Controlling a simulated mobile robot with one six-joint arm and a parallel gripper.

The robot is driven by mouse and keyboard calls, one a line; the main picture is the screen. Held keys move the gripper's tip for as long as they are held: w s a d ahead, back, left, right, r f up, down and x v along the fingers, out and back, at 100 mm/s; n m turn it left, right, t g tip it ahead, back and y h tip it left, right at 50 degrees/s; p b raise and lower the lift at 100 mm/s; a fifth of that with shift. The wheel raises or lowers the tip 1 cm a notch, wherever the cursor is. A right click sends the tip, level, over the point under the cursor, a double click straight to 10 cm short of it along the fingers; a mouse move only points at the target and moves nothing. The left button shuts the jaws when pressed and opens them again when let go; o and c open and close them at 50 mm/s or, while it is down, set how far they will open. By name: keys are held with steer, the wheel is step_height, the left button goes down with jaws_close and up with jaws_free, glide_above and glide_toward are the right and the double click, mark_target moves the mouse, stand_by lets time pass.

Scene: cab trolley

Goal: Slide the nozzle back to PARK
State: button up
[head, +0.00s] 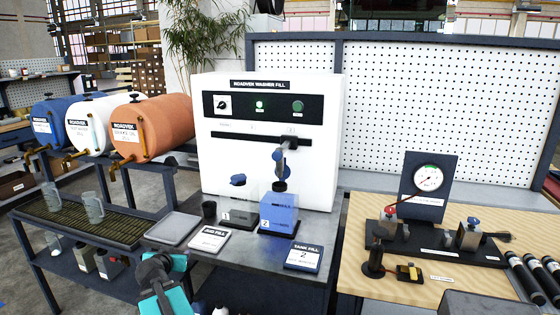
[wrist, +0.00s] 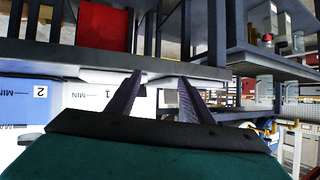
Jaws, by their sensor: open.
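The white washer fill machine (head: 270,90) has a dark horizontal slot (head: 235,134) across its front. The dark nozzle (head: 281,160) hangs from the right part of this slot, above the blue-filled tank (head: 279,213) marked 2. Its tip is close to the tank's top; I cannot tell if it touches. Small labels sit above the slot, too small to read. My gripper (head: 156,268) is low at the front, left of the tanks and apart from the nozzle. In the wrist view my gripper (wrist: 160,77) is open with nothing between its fingers.
A clear tank (head: 238,208) marked 1 stands left of the blue one. A grey tray (head: 172,228), dark cup (head: 209,209) and two cards, including TANK FILL (head: 303,257), lie on the bench. A gauge stand (head: 428,180) is at right, barrels (head: 150,127) at left.

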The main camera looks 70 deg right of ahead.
steer(key=s+d+r, duration=0.1)
steer(key=d+r, duration=0.1)
steer(key=s+d+r+m+h, duration=0.1)
steer(key=s+d+r, duration=0.1)
steer(key=r, duration=0.1)
steer(key=s+d+r+h+b, duration=0.1)
steer(key=s+d+r, duration=0.1)
steer(key=d+r, duration=0.1)
steer(key=shift+s+d+m, duration=0.1)
steer(key=shift+s+m, duration=0.15)
steer(key=shift+m, duration=0.15)
steer(key=s+d+r+m+g+h+b, duration=0.1)
steer(key=s+d+r+m+h, duration=0.1)
steer(key=s+d+r, duration=0.5)
steer(key=m+g+h+b, duration=0.2)
steer(key=m+g+h, duration=0.1)
glide_toward(280, 153)
steer(key=w+f, duration=0.1)
steer(key=shift+w+d+f+p, duration=0.2)
steer(key=shift+f+p, duration=0.05)
steer(key=shift+p, duration=0.05)
steer(key=shift+d+r+p, duration=0.15)
steer(key=shift+d+p, duration=0.15)
steer(key=shift+p, duration=0.4)
